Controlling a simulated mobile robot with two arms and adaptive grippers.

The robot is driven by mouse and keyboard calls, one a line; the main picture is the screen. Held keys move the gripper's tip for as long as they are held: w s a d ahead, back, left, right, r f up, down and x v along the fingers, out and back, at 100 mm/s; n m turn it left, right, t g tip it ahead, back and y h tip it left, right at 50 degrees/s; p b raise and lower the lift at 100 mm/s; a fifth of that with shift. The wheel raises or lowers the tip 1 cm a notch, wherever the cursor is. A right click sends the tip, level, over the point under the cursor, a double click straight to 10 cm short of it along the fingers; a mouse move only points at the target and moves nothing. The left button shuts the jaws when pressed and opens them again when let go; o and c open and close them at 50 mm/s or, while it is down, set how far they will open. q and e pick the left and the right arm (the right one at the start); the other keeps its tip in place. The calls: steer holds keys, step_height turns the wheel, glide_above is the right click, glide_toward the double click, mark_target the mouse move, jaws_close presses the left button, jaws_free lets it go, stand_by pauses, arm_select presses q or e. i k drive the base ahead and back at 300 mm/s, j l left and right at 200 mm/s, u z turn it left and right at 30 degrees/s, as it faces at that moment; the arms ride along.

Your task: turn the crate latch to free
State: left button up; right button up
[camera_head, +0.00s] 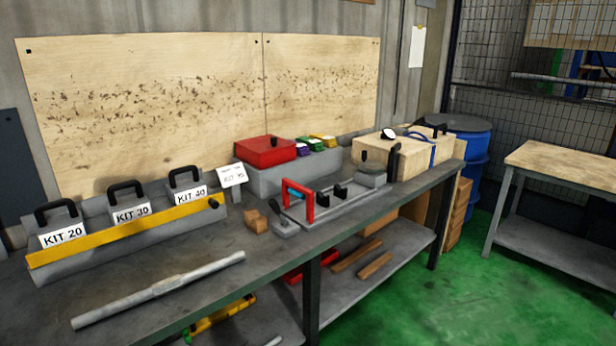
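A pale wooden crate (410,168) sits at the right end of the grey workbench (300,240). A blue strap (432,157) runs down its front face. A black piece (437,129), which may be the latch, is on top near the right. A small round gauge-like part with a white face (389,133) is on top at the left. Which part is the latch, and its turn position, I cannot tell at this size. Neither of my grippers shows.
Left on the bench are kit boxes behind a yellow bar (130,232) and a grey stepped shaft (160,287). A fixture with a red frame (300,203) and a red box (265,151) are mid-bench. A blue barrel (470,150) stands behind the crate. Green floor is clear at right.

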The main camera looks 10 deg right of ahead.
mark_target(397, 148)
steer(key=i+l+z, duration=0.15)
steer(key=l, duration=0.3)
steer(key=i+l+z, duration=0.1)
steer(key=i+l, duration=0.2)
steer(key=i+l+z, duration=0.15)
steer(key=l, duration=0.35)
steer(key=i, duration=0.1)
